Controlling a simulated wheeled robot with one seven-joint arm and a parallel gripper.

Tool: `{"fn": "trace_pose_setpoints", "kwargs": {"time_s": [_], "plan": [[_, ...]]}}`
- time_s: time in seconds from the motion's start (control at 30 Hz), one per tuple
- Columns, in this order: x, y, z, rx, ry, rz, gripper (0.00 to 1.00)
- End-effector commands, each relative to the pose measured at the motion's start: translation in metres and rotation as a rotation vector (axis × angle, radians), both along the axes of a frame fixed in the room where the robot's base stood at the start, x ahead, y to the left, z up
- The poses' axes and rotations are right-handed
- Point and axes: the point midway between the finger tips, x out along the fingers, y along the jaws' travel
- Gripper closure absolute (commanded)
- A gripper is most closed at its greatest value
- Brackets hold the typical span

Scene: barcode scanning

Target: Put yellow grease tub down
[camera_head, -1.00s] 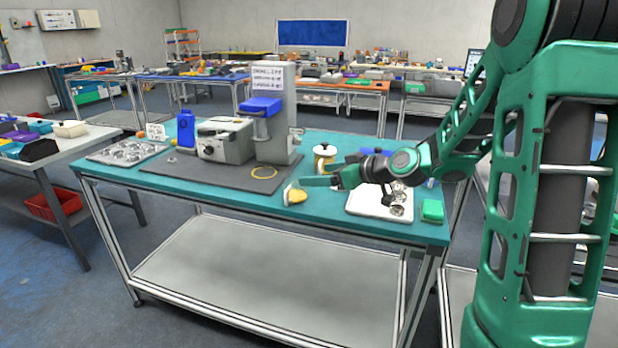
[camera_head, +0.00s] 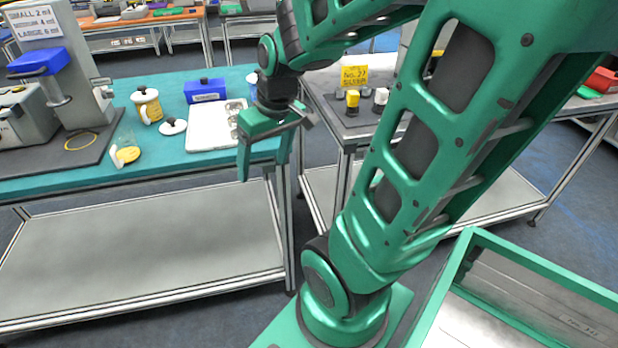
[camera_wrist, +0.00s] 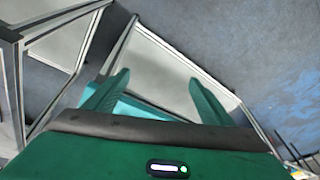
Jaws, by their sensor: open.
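A small tub with a yellow top or contents (camera_head: 128,154), which looks like the yellow grease tub, sits near the front edge of the teal table (camera_head: 190,172) in the head view. A clear piece shows just behind it; its exact shape is too small to tell. My gripper (camera_head: 262,167) is well to the right of it, at the table's front right corner, pointing down. In the wrist view, the fingers of my gripper (camera_wrist: 160,78) are spread with nothing between them. The tub is not visible in the wrist view.
A yellow-and-white jar (camera_head: 148,106), a white lid (camera_head: 173,126), a blue box (camera_head: 205,90) and a white tray (camera_head: 207,130) stand on the teal table. A grey mat (camera_head: 60,158) lies left. Another table (camera_head: 330,140) is close on the right.

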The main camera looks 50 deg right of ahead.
Motion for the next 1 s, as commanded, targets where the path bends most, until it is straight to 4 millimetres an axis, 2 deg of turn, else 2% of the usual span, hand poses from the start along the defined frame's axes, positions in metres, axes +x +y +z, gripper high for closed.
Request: {"fn": "trace_pose_setpoints", "kwargs": {"time_s": [0.03, 0.1, 0.2, 0.3, 0.43, 0.87, 0.93, 1.0], "plan": [[-0.028, -0.005, 0.003, -0.002, 0.053, -0.081, 0.24], [-0.064, -0.011, 0.004, 0.001, 0.128, -0.191, 0.24], [-0.101, -0.015, 0.006, 0.009, 0.205, -0.314, 0.24], [-0.122, -0.014, 0.007, 0.016, 0.25, -0.387, 0.24], [-0.131, -0.014, 0.008, 0.018, 0.269, -0.417, 0.24], [-0.13, -0.014, 0.008, 0.018, 0.268, -0.414, 0.24], [-0.119, -0.015, 0.003, 0.015, 0.282, -0.416, 0.24], [-0.117, -0.015, 0.002, 0.014, 0.284, -0.415, 0.24]]}}
